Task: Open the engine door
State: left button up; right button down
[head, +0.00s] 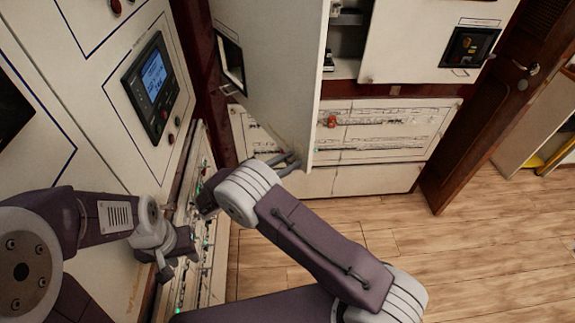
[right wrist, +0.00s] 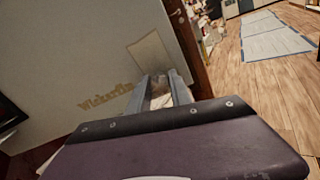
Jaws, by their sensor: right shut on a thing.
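A pale cabinet door (head: 272,75), which I take to be the engine door, stands swung out at an angle, with a dark window and a small handle. Its pale face with lettering (right wrist: 105,95) fills the left of the right wrist view. My right gripper (head: 290,160) is at the door's lower edge and shut on it; in the right wrist view its two fingers (right wrist: 163,90) have a pale piece between them. My left gripper (head: 178,266) is low beside the left panels, and whether it is open cannot be told.
An opening (head: 345,45) with dark parts inside shows beside the door. A breaker row panel (head: 385,130) lies below. A control screen (head: 153,80) is on the left wall. A brown wooden door (head: 480,120) stands at right. The wood floor (head: 470,240) is clear.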

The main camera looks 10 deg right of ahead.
aim_at(299, 146)
jog(key=shift+w+d+r, duration=0.1)
jog(key=shift+w+d, duration=0.05)
jog(key=shift+d, duration=0.15)
jog(key=c, duration=1.2)
grip_release()
jog(key=shift+o, duration=0.2)
jog(key=shift+a, duration=0.1)
jog(key=r, duration=0.4)
jog(key=shift+s+r, duration=0.2)
jog(key=shift+r, duration=0.15)
jog(key=s+d+r, duration=0.6)
jog(key=s+d, duration=0.2)
jog(key=shift+r, duration=0.25)
jog(key=shift+d, duration=0.1)
